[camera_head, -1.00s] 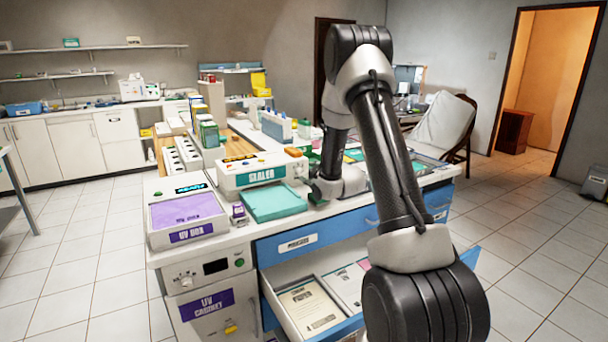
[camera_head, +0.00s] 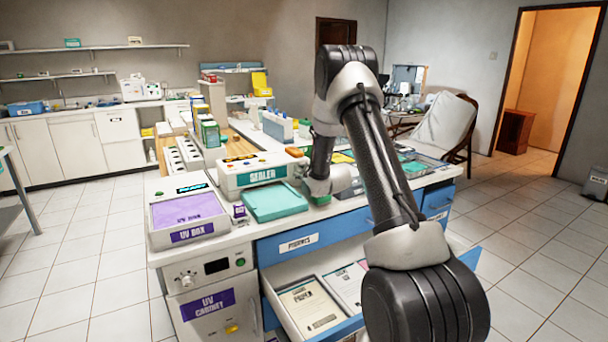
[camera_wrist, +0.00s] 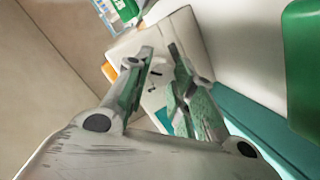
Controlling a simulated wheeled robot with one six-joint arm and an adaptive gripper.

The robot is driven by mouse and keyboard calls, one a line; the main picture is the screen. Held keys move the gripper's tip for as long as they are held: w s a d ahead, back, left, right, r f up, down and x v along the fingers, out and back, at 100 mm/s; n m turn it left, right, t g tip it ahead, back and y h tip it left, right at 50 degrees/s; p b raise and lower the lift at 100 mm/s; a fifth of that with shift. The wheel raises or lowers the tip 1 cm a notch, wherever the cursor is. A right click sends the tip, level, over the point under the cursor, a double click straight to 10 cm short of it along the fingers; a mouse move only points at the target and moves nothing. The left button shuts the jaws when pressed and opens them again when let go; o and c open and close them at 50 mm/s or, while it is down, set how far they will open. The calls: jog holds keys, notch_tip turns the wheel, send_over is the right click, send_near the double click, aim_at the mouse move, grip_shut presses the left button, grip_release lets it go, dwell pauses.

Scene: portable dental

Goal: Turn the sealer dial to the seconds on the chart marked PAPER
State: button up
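The white sealer (camera_head: 238,172) with a teal SEALER label stands on the counter. My gripper (camera_head: 303,172) is at its right end in the head view; my arm and gripper hide that end. In the wrist view my gripper (camera_wrist: 160,50) is open, its two fingers apart. The sealer's white end (camera_wrist: 185,35) lies beyond them, with a small dark mark between the fingers. I cannot tell whether that mark is the dial, or whether the fingers touch anything. No seconds chart can be read. A printed pack (camera_head: 311,305), its lettering not clearly legible, lies in the open drawer.
A teal tray (camera_head: 273,203) lies in front of the sealer. The purple-topped UV box (camera_head: 187,211) stands to its left. The open drawer (camera_head: 340,328) juts out below the counter. An orange item (camera_head: 294,152) sits behind the sealer's right end.

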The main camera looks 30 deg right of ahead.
dwell(0.3)
jog(key=n+h, duration=0.1)
jog(key=n, duration=0.2)
jog(key=shift+a, duration=0.15)
jog(key=n+h, duration=0.1)
jog(key=n, duration=0.1)
jog(key=n+t, duration=0.1)
jog(key=shift+a+f+n+h, duration=0.1)
jog(key=shift+f+n+h, duration=0.1)
jog(key=shift+n+h, duration=0.2)
dwell(0.4)
jog(key=o, duration=1)
jog(key=shift+o, duration=0.2)
jog(key=v, duration=1.2)
jog(key=shift+a, duration=0.1)
